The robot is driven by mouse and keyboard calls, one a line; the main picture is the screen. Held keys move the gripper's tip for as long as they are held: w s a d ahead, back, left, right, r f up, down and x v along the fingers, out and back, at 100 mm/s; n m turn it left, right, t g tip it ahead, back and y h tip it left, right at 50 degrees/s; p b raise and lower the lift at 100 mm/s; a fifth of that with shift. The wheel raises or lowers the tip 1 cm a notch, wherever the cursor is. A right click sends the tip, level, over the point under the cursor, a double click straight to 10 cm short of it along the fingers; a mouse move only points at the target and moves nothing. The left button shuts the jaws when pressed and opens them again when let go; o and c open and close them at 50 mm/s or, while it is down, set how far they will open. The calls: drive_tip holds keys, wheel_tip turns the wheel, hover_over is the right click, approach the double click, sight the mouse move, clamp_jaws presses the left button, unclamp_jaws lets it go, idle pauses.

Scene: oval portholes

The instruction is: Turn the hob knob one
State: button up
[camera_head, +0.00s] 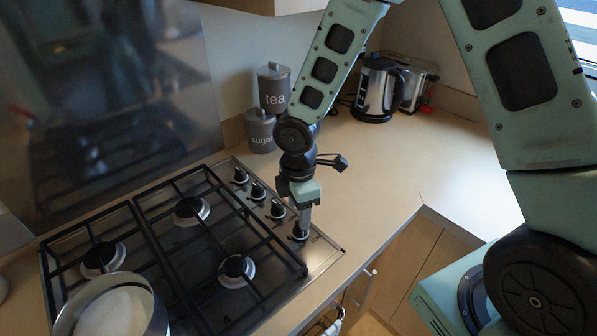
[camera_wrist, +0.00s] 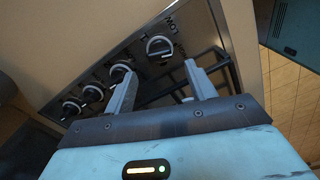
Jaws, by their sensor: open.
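Several black hob knobs stand in a row on the hob's right edge. The nearest knob (camera_head: 299,235) has my gripper (camera_head: 304,222) just above it. In the wrist view this knob (camera_wrist: 159,47) lies ahead of my gripper (camera_wrist: 161,72), roughly between the two fingertips. The fingers are apart with nothing between them, and I cannot tell whether they touch the knob. Another knob (camera_wrist: 120,70) is close by the left finger. The other knobs show farther left in the wrist view.
The gas hob (camera_head: 331,249) has black pan supports and a pan (camera_head: 150,290) at the front left. Tea (camera_head: 274,88) and sugar (camera_head: 261,131) canisters, a kettle (camera_head: 377,90) and a toaster (camera_head: 420,82) stand at the back. The counter right of the hob is clear.

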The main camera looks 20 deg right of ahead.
wheel_tip(320, 180, up, 13)
drive_tip(key=shift+f, duration=0.2)
drive_tip(key=shift+c, duration=0.2)
drive_tip(key=shift+f+n, duration=0.1)
drive_tip(key=shift+n, duration=0.2)
drive_tip(key=c, duration=1)
drive_tip(key=shift+w+f+n+p, duration=0.1)
drive_tip(key=shift+f+n+p, duration=0.15)
drive_tip(key=shift+n+p, duration=0.35)
clamp_jaws()
drive_tip(key=n+p, duration=0.4)
drive_tip(key=n, duration=0.8)
hover_over(298, 224)
wheel_tip(298, 224, down, 6)
drive_tip(key=f, duration=0.1)
drive_tip(key=shift+d+f+n, duration=0.2)
drive_tip(key=shift+f+n, duration=0.5)
drive_tip(key=shift+n, duration=0.4)
wheel_tip(298, 224, down, 6)
drive_tip(key=b, duration=0.5)
